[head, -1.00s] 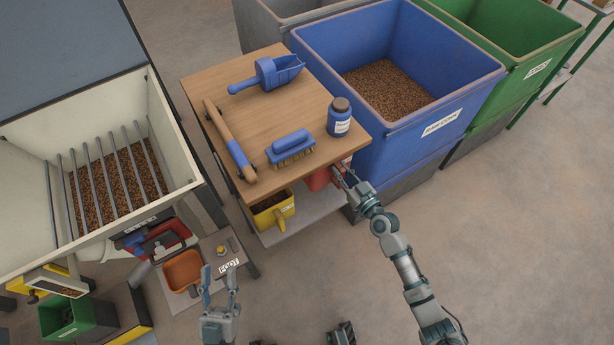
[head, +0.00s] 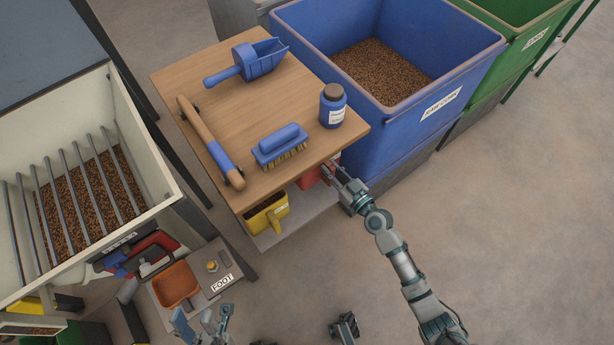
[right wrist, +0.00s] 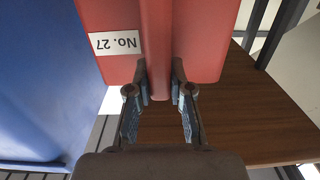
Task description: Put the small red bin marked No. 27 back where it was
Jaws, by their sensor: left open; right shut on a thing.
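The small red bin (head: 309,180) is partly under the right edge of the wooden table, above the lower shelf (head: 297,222), mostly hidden by the tabletop. In the right wrist view the red bin (right wrist: 208,40) fills the top, with an upside-down label reading No. 27 (right wrist: 116,42). My right gripper (head: 334,172) is shut on the bin's upright red handle, which sits between its fingers (right wrist: 160,82). Whether the bin rests on the shelf cannot be seen. My left gripper (head: 204,318) is open and empty at the bottom edge, below the orange tray.
A yellow bin (head: 266,215) stands on the shelf left of the red one. A big blue bin (head: 395,140) stands close right.

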